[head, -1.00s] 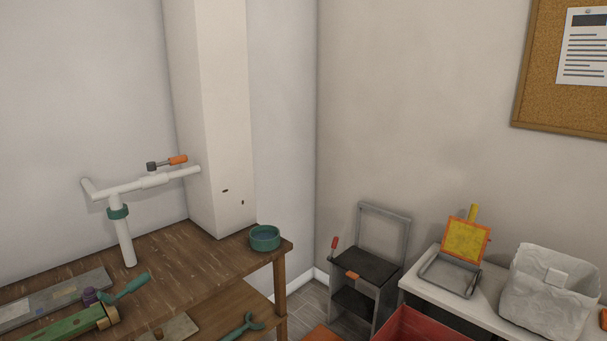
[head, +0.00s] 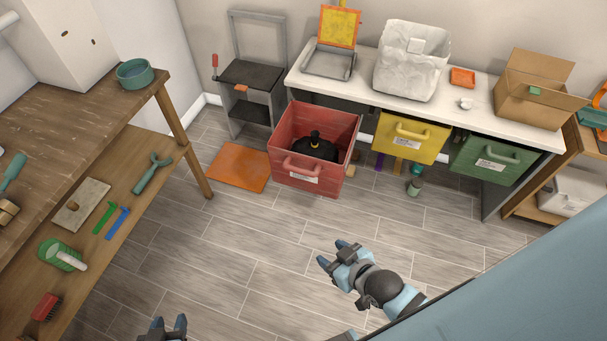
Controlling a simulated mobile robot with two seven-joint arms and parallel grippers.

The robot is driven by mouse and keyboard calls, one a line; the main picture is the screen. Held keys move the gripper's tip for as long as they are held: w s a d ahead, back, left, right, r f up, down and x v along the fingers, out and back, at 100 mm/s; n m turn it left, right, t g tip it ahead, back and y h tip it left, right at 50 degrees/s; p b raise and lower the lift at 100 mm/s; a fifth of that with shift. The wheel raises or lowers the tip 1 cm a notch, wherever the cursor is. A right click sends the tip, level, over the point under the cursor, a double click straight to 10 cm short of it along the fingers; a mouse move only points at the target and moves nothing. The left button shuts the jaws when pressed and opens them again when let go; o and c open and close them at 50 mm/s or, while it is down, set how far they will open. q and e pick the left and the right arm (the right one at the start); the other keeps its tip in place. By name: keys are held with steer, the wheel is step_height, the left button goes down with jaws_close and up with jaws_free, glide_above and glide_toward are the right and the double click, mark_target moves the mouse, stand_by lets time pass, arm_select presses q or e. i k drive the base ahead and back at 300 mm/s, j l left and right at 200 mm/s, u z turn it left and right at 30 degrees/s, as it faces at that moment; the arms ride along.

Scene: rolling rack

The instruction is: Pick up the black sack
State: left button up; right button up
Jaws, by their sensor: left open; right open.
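The black sack (head: 318,149) appears as a dark bundle with a yellow tie at its neck. It sits inside the red box (head: 302,171), which has a front handle and a label. The box walls hide the sack's lower part. My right gripper (head: 332,253) is open and empty above the floor, below the red box in the picture. My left gripper (head: 168,323) is open at the bottom edge, well away from the sack and only partly in view.
The white-topped bench (head: 465,95) has a yellow drawer (head: 409,137) and a green drawer (head: 492,160). An orange mat (head: 238,168) lies left of the red box. The wooden workbench (head: 70,125) stands at left. The middle floor (head: 270,235) is clear.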

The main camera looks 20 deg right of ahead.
mark_target(313, 146)
steer(key=z, duration=0.25)
steer(key=i+j+z, duration=0.1)
steer(key=z, duration=0.25)
steer(key=i+j+z, duration=0.45)
steer(key=z, duration=0.25)
steer(key=i+j, duration=0.05)
